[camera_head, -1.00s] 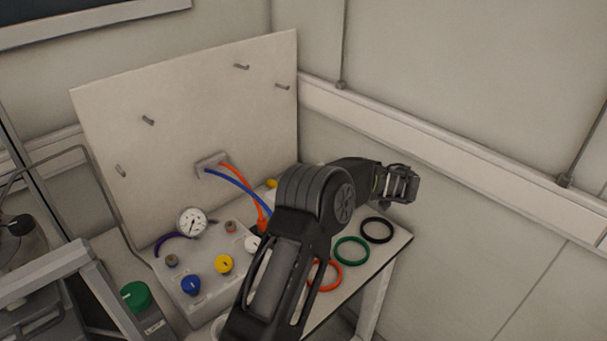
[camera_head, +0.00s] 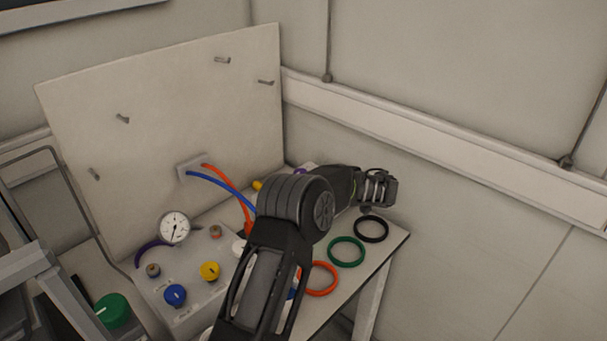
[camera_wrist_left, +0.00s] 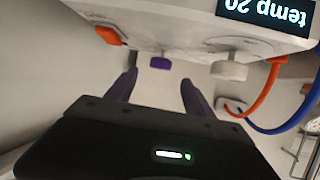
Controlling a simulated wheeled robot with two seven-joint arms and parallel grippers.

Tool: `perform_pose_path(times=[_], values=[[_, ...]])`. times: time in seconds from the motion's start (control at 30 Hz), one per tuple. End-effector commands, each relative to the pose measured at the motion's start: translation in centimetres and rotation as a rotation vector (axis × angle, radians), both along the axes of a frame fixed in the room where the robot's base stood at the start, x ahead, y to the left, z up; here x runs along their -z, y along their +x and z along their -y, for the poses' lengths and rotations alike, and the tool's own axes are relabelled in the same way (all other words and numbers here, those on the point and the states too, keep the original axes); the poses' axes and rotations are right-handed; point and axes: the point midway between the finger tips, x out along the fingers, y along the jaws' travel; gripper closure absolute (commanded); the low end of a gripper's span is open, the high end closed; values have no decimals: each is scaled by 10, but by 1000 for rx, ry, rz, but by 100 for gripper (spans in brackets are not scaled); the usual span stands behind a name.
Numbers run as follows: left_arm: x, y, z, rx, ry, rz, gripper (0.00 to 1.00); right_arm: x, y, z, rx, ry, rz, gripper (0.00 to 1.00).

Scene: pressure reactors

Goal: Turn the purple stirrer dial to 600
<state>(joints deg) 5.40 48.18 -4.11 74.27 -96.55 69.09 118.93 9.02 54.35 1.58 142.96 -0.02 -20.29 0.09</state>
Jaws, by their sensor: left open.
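The purple stirrer dial (camera_wrist_left: 160,63) shows in the left wrist view, on the underside of the upside-down white housing. My left gripper (camera_wrist_left: 158,80) is open, its two fingers reaching towards the dial. The dial appears between the fingertips, apart from them; I cannot tell the depth gap. Its scale and setting are not readable. A white dial (camera_wrist_left: 229,70) sits beside it, right of the right finger. A display (camera_wrist_left: 265,10) reads "temp 20" upside down. In the head view my arm hides much of the bench, and the fingers cannot be made out. My right gripper is not in view.
Orange (camera_wrist_left: 262,92) and blue (camera_wrist_left: 290,118) hoses run close to the right of the fingers. In the head view, a panel carries a gauge (camera_head: 174,228), a blue knob (camera_head: 175,295) and a yellow knob (camera_head: 209,271). Orange, green (camera_head: 346,251) and black rings lie on the bench.

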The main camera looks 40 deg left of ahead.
Motion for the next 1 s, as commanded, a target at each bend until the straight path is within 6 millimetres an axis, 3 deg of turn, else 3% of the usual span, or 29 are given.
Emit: perform_pose_path(times=[0.5, 0.83, 1.0], values=[[25, 15, -61, -1, -1, -1, 39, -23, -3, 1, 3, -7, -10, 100], [28, 15, -64, 0, -1, -1, 40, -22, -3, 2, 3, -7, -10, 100], [28, 15, -64, 0, -1, -1, 53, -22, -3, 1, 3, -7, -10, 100]])
